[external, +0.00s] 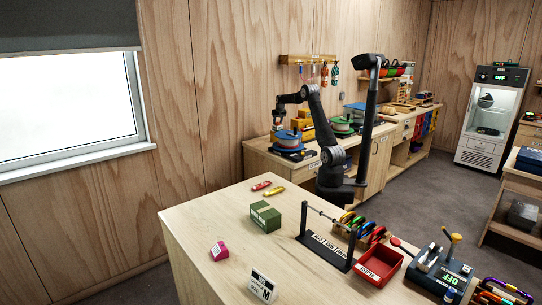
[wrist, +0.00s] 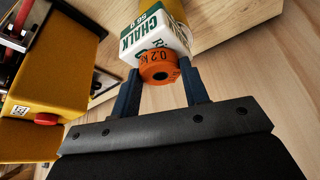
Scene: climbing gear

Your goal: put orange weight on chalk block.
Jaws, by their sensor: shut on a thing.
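The orange weight (wrist: 158,68) is marked 0.2 kg and sits between the blue fingers of my gripper (wrist: 160,85), which is shut on it. The chalk block (wrist: 150,38), white with green print, is right behind the weight in the wrist view. The weight overlaps its near face; I cannot tell whether they touch. In the external view my gripper (external: 277,126) is over the back bench at its left end. The weight and chalk block are too small to make out clearly there.
A yellow device with a red button (wrist: 45,119) stands close to the left in the wrist view. A yellow object (wrist: 174,12) is behind the chalk block. Wooden surface to the right is clear. A coloured spool (external: 286,140) is near my gripper on the back bench.

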